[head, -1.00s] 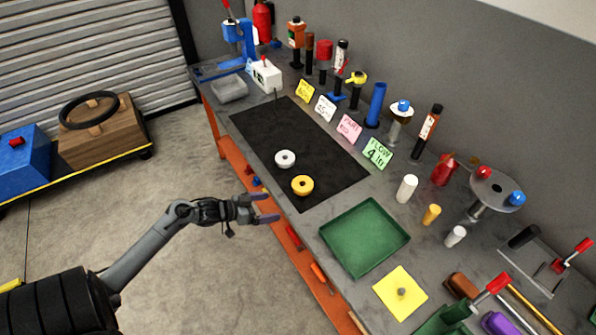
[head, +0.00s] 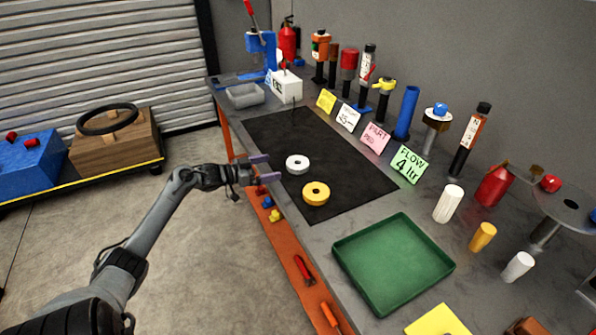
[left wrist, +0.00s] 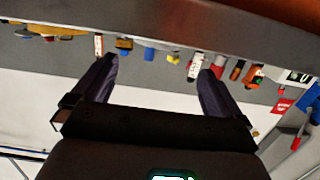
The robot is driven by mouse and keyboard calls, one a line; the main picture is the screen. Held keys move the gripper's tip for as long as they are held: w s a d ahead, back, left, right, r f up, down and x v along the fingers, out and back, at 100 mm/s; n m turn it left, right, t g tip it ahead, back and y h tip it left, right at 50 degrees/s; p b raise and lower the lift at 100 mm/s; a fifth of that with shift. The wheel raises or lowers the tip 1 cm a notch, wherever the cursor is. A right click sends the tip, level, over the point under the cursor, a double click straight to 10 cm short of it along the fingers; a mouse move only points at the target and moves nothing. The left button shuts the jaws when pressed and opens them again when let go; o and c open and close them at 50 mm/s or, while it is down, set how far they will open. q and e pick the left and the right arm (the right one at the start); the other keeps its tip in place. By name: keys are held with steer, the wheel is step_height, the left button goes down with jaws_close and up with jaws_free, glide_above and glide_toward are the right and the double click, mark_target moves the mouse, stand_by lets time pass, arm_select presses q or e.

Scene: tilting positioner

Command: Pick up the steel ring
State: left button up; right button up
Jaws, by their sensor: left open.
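The steel ring (head: 297,164) is a pale silver ring lying flat on the black mat (head: 350,181), up and left of a yellow ring (head: 315,193). My left gripper (head: 264,168) is open and empty at the bench's front edge, to the left of the steel ring and apart from it. In the left wrist view the two dark fingers (left wrist: 155,85) stand wide apart with nothing between them. The steel ring cannot be made out in that view. My right gripper is not in view.
A green tray (head: 393,304) stands at the front right of the mat. A grey bin (head: 245,96) and white box (head: 286,86) stand at the back left. Several bottles and cards line the wall side. The mat around the rings is clear.

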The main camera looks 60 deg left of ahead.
mark_target(287, 166)
arm_select(q)
steer(key=b+x, duration=0.1)
steer(key=x, duration=0.3)
steer(key=shift+r, duration=0.1)
steer(key=shift+w+d+f+b, duration=0.1)
steer(key=shift+w+f+b, duration=0.25)
steer(key=shift+w, duration=0.25)
steer(key=b+x, duration=0.1)
steer(key=x, duration=0.2)
steer(key=shift+d, duration=0.1)
steer(key=shift+w, duration=0.45)
